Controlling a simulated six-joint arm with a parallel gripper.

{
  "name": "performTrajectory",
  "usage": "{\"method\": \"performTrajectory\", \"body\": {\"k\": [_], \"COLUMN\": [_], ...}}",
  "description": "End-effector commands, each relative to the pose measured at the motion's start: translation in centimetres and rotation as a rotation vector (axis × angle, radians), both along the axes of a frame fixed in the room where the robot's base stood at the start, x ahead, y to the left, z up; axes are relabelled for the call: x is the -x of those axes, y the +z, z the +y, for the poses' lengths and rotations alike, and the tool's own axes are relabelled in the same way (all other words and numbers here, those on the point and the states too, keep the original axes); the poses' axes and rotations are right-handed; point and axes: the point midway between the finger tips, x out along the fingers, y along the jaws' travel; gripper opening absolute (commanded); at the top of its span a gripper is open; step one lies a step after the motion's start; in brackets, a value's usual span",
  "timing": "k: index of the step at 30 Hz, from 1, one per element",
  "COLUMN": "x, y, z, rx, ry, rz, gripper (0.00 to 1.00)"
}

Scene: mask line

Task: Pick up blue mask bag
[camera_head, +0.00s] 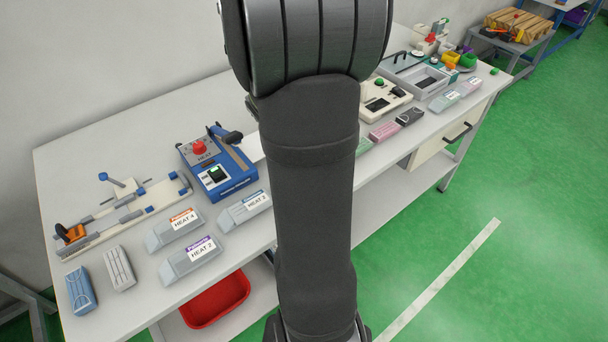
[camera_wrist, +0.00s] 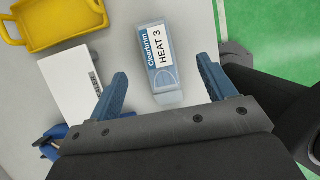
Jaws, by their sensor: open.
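A clear bag with a blue-edged label reading "HEAT 3" (camera_wrist: 164,62) lies flat on the table in the wrist view. It also shows in the head view (camera_head: 244,210), left of my arm. Through its clear film a bluish folded mask seems to show. My gripper (camera_wrist: 163,84) is open, its two blue fingers on either side of the bag's near part; I cannot tell the height gap. The head view does not show my gripper, which is hidden by my arm. A bare blue folded mask (camera_head: 81,291) lies at the table's front left corner.
Two more bags, "HEAT 4" (camera_head: 175,230) and "HEAT 2" (camera_head: 191,260), and a grey mask (camera_head: 119,268) lie nearby. A blue heat sealer (camera_head: 218,170) stands behind. The wrist view shows a yellow tray (camera_wrist: 20,34) and a white block (camera_wrist: 75,92) on the left.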

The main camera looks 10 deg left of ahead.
Motion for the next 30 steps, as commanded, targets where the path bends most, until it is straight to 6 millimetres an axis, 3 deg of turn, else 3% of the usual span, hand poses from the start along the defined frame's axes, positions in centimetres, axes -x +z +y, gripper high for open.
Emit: {"method": "performTrajectory", "body": {"k": [3, 13, 22, 30], "x": [-0.5, -1.1, -2.4, -2.7], "y": [-1.7, -3.7, -7.1, -7.7], "z": [-0.5, -1.0, -1.6, -1.8], "rx": [0.001, 0.001, 0.000, 0.000], "ry": [-0.001, -0.001, -0.002, -0.001], "rz": [0.002, 0.002, 0.002, 0.000], "gripper": [0.76, 0.76, 0.76, 0.76]}}
